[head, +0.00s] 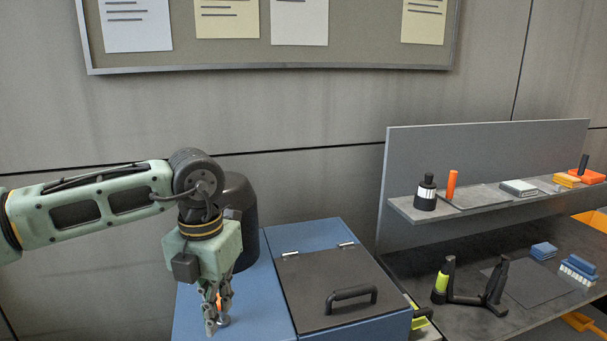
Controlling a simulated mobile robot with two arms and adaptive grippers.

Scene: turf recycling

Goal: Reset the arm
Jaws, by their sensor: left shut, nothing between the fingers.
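My left arm comes in from the left in the head view, bent down at the wrist. My left gripper (212,312) points downward over the left part of the blue cabinet top (263,307). Its fingers are shut with nothing between them. A small orange and grey item (222,318) shows right behind the fingers; it is partly hidden and I cannot tell what it is. My right gripper is not in view.
A dark hinged lid (325,279) with a black handle covers the cabinet's right part. A black rounded container (240,205) stands behind my wrist. At right, a grey shelf (470,208) and a workbench (470,268) hold bottles, brushes and tools.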

